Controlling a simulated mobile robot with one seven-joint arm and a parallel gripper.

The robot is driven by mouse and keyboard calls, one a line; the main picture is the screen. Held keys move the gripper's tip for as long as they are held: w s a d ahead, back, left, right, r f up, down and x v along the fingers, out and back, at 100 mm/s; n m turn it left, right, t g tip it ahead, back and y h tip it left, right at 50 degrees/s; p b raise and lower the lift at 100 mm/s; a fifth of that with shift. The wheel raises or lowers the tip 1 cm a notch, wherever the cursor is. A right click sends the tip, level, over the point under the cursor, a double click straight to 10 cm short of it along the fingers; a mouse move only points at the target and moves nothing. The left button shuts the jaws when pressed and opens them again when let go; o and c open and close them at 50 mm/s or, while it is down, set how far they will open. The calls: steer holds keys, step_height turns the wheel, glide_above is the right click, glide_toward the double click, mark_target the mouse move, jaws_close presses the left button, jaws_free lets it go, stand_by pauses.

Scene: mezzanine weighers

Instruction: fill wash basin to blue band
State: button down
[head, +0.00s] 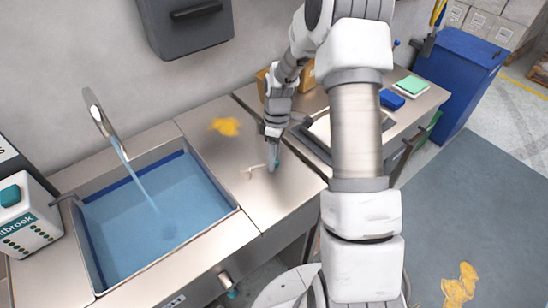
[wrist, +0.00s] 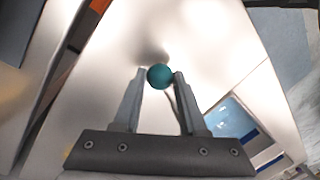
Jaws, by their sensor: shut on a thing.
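The wash basin (head: 219,222) is set in the steel counter at left in the head view. A stream of water (head: 141,182) runs from the curved tap (head: 101,118) into it. Blue water (head: 155,222) covers the basin floor. The dark blue band (head: 92,246) runs along the inner wall just above the water; I cannot tell whether they touch. My gripper (head: 273,163) is over the counter right of the basin, shut on a round teal knob (wrist: 160,76). A thin pale lever (head: 257,168) shows beside it. The basin corner (wrist: 236,118) also shows in the wrist view.
A white jug (head: 28,222) with a teal cap stands left of the basin. A blue sponge (head: 391,99) and a green-topped block (head: 411,86) lie further right, near a blue bin (head: 455,80). A grey box (head: 185,30) hangs on the wall.

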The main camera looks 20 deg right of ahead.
steer(key=shift+s, duration=0.1)
stand_by(0.8)
steer(key=s+m+b, duration=0.1)
steer(key=s+m, duration=0.1)
steer(key=m, duration=0.1)
steer(key=shift+s+a+y, duration=0.15)
steer(key=shift+y, duration=0.15)
steer(key=s+m+b, duration=0.1)
steer(key=m, duration=0.1)
steer(key=s+a+m+t, duration=0.1)
steer(key=shift+s+a+f+m+b, duration=0.1)
steer(key=shift+s+m+b, duration=0.15)
steer(key=shift+m+b, duration=0.15)
steer(key=s+a+m, duration=0.1)
steer(key=s+a+m+b, duration=0.1)
steer(key=m, duration=0.1)
steer(key=shift+m+t, duration=0.3)
steer(key=shift+t, duration=0.1)
steer(key=shift+s+a+m+t+b, duration=0.15)
steer(key=shift+s+a+m+b, duration=0.15)
steer(key=shift+a+m, duration=0.45)
steer(key=shift+s+a+m+t+b, duration=0.15)
steer(key=shift+s+a+m+b, duration=0.15)
steer(key=shift+m, duration=0.75)
steer(key=shift+c, duration=2.3)
jaws_free()
steer(key=shift+a, duration=0.1)
